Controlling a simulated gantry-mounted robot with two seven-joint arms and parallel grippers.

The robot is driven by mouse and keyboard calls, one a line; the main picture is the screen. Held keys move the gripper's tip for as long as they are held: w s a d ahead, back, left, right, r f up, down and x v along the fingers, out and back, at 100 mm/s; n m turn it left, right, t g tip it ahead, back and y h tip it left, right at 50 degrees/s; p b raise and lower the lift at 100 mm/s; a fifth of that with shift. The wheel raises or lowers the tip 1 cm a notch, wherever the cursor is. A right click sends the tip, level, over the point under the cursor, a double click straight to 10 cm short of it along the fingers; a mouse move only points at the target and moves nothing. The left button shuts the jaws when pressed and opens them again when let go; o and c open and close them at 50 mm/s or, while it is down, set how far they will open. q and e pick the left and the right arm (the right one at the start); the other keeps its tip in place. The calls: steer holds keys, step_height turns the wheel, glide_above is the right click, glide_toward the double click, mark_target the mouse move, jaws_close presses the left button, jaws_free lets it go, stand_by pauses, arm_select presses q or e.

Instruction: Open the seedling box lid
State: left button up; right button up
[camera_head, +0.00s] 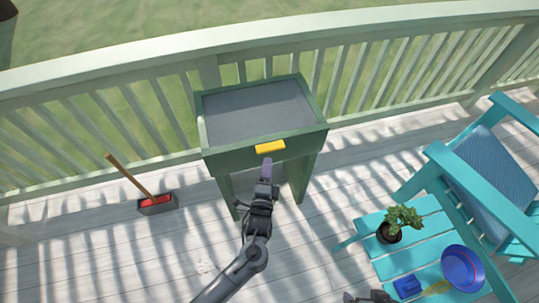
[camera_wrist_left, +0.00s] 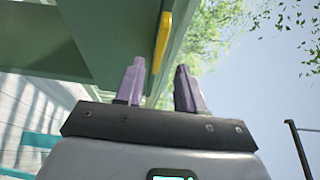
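The seedling box (camera_head: 225,160) is a green box on legs against the railing. Its lid (camera_head: 258,110) is a grey panel in a green frame and lies down on the box. A yellow handle (camera_head: 270,147) sits at the front edge. My left gripper (camera_head: 267,165) is just below and in front of the handle. In the left wrist view my left gripper (camera_wrist_left: 160,85) has its two purple fingers apart with nothing between them. The handle (camera_wrist_left: 161,43) shows beyond the fingertips, roughly between them. A dark shape at the bottom edge (camera_head: 370,297) may be my right gripper; its fingers are unclear.
A teal table (camera_head: 410,232) at the lower right holds a potted plant (camera_head: 390,231), a blue bowl (camera_head: 463,268) and a small blue object (camera_head: 407,286). A teal chair (camera_head: 490,180) stands behind it. Open deck lies between.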

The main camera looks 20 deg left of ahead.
arm_select(q)
steer(key=w+a+b, duration=0.1)
steer(key=w, duration=0.5)
steer(key=shift+b, duration=0.3)
jaws_close()
